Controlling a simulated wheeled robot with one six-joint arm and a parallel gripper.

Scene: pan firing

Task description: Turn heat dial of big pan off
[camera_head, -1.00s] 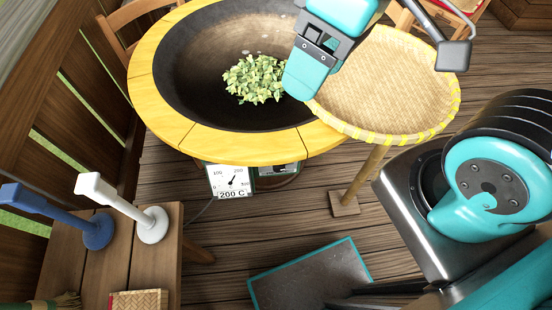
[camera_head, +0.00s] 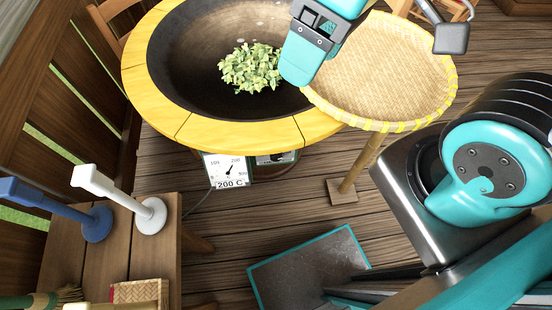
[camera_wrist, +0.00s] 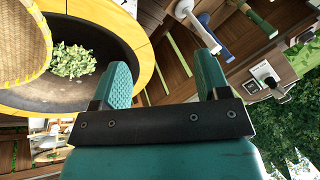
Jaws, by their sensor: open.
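The big pan (camera_head: 165,75) is a dark bowl in a yellow wooden rim, with a heap of green leaves (camera_head: 250,68) in it. Under its near rim stands a white gauge (camera_head: 229,170) reading 200 C. Beside the gauge is a dark box (camera_head: 276,158), mostly hidden by the rim; I cannot tell the dial's setting. My gripper (camera_head: 296,68) is above the pan's right side in the head view, well away from the gauge. In the wrist view my gripper (camera_wrist: 162,75) has its two teal fingers spread with nothing between them. The pan also shows there (camera_wrist: 150,55).
A woven basket (camera_head: 395,75) on a wooden post adjoins the pan's right rim. A wooden stool (camera_head: 105,250) at the left holds a white tool (camera_head: 120,198) and a blue one (camera_head: 60,208). A teal-edged dark panel (camera_head: 310,270) lies low in front. Bare floor lies between.

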